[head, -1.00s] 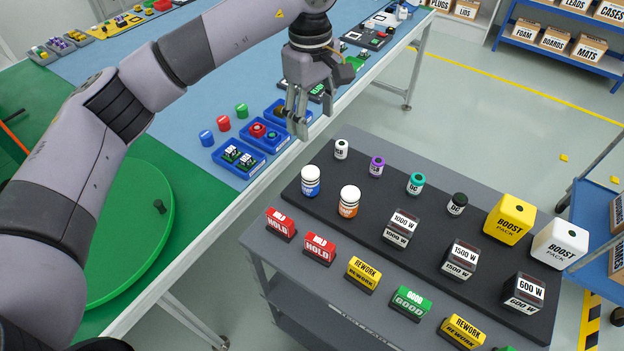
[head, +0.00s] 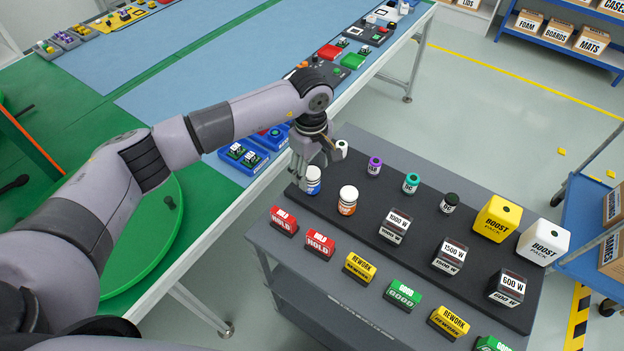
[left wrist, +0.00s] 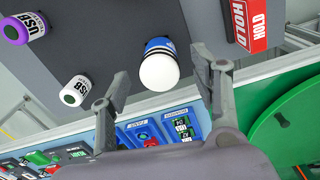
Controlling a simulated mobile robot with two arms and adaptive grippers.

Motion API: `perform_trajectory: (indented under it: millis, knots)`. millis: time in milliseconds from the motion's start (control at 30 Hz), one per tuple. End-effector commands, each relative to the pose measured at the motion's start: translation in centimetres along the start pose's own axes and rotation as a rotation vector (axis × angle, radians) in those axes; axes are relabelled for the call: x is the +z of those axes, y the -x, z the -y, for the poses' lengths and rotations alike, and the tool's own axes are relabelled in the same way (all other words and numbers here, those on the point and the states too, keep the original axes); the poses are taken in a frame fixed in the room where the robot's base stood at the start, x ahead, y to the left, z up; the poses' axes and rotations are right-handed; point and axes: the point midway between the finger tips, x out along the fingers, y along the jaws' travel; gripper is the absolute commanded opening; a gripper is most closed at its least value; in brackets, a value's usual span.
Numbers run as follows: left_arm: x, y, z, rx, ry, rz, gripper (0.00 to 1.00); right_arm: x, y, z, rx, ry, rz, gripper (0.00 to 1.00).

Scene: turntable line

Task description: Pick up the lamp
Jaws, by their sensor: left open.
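A lamp with a white dome and a blue band (head: 313,181) stands near the left end of the dark mat on the grey cart. A second white-domed one with an orange band (head: 347,200) stands beside it. My left gripper (head: 317,168) is open at the blue-banded lamp, pointing down. In the left wrist view, the white dome (left wrist: 159,72) shows between the spread fingers (left wrist: 162,63), with a gap on each side. The fingers partly hide this lamp in the head view. My right gripper is not in view.
A white USB bottle (head: 341,149) stands close behind the gripper, with a purple one (head: 374,166) farther right. The blue-topped line table (head: 185,75) is to the left.

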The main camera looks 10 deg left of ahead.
Motion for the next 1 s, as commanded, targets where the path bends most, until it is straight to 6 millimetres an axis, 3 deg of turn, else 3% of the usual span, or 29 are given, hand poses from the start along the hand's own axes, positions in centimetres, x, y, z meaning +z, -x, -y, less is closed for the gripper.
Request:
perform_trajectory:
  millis: [33, 200, 433, 1000]
  knots:
    - [0.1, -0.4, 0.1, -0.003, 0.001, 0.003, 0.57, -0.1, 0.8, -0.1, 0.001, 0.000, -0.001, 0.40]
    - [0.0, -2.1, 0.0, 0.000, 0.001, 0.001, 0.57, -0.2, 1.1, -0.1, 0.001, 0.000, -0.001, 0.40]
    - [0.0, -2.3, 0.0, 0.001, 0.000, 0.000, 0.57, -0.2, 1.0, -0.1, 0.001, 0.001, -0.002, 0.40]
    - [0.0, -2.2, 0.0, 0.001, 0.001, 0.000, 0.19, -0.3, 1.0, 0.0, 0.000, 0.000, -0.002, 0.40]
